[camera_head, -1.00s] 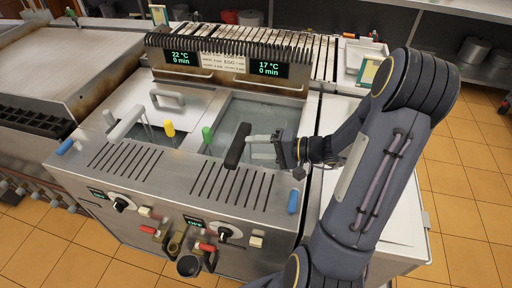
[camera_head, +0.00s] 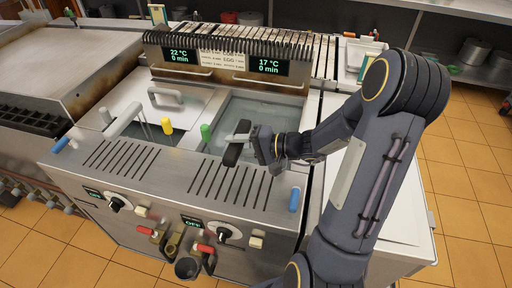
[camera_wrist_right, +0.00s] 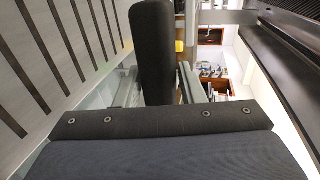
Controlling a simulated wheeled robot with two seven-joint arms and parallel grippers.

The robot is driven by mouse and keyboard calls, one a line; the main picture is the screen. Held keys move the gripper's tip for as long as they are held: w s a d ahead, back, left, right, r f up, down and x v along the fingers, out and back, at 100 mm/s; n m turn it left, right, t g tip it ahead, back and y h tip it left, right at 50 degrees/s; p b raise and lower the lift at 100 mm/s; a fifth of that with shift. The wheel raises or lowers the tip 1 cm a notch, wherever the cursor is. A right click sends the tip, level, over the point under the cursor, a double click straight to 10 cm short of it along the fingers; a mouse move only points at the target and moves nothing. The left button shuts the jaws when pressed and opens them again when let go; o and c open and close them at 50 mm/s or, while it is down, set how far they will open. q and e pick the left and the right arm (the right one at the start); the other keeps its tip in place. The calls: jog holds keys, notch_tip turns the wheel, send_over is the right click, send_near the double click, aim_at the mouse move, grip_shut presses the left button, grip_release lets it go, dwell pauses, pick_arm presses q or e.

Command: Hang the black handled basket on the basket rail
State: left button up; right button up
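The black basket handle (camera_head: 236,148) sticks up at the front edge of the right well (camera_head: 262,108); the basket below it is mostly hidden in the well. My right gripper (camera_head: 243,139) is at the handle, with a pale finger reaching across it. In the right wrist view the black handle (camera_wrist_right: 153,50) stands in the middle, with grey finger parts to either side. The fingers look open; I see no clear contact. A thin metal rail (camera_head: 268,86) runs below the right display on the back panel. My left gripper is out of view.
A slotted front ledge (camera_head: 230,183) lies in front.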

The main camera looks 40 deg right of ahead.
grip_shut()
jog(key=shift+r+p, duration=1.3)
jog(key=shift+r, duration=1.8)
jog(key=shift+d+f, duration=0.1)
jog(key=shift+s+d+f+b, duration=0.1)
jog(key=shift+s+d+b, duration=0.15)
jog(key=shift+b, duration=0.35)
jog(key=s+d+t+y+b, duration=0.1)
jog(key=s+d+b, duration=0.2)
jog(key=s+b, duration=0.2)
jog(key=shift+s+f+t+y+b, duration=0.2)
jog(key=shift+f+t+y+b, duration=0.15)
jog(key=shift+b, duration=0.65)
jog(key=shift+r, duration=0.15)
